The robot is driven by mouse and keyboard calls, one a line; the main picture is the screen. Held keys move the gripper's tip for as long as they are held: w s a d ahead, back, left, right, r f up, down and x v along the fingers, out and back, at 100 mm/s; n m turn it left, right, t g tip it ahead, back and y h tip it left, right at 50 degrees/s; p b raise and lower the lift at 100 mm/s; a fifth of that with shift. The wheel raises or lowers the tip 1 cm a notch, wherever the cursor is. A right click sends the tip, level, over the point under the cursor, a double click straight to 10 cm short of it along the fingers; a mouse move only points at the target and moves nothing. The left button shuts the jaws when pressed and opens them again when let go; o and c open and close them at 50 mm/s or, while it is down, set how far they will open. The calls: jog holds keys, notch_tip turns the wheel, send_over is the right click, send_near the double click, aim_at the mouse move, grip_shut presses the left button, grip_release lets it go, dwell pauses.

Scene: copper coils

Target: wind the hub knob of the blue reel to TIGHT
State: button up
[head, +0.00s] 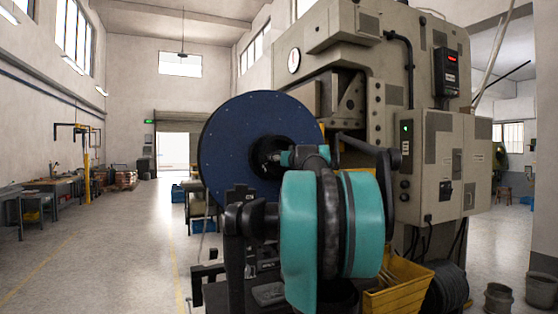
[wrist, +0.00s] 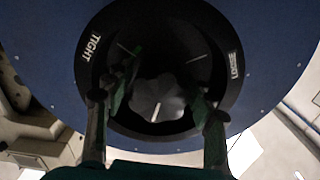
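The blue reel (head: 222,150) stands upright in front of the grey machine. My gripper (head: 268,157) is at its hub, partly hidden by my teal arm. In the wrist view the grey lobed hub knob (wrist: 158,98) sits in a dark ring (wrist: 225,92), with TIGHT at upper left and LOOSE at upper right. White ticks lie near both words. A white line on the knob points down, away from both ticks. My gripper's green-padded fingers (wrist: 163,95) flank the knob left and right. I cannot tell whether they touch it.
The grey machine (head: 360,60) with control boxes stands close behind and right of the reel. A yellow crate (head: 398,290) and dark buckets (head: 498,298) stand on the floor at right. Workbenches (head: 62,185) line the left wall. The floor (head: 110,255) at left is clear.

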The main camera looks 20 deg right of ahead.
jog(key=c, duration=0.8)
jog(key=shift+o, duration=0.2)
jog(key=shift+m, duration=0.3)
jog(key=m, duration=0.9)
jog(key=shift+a+r+m, duration=0.1)
jog(key=shift+m, duration=0.3)
jog(key=m, duration=1.2)
jog(key=shift+r, duration=0.1)
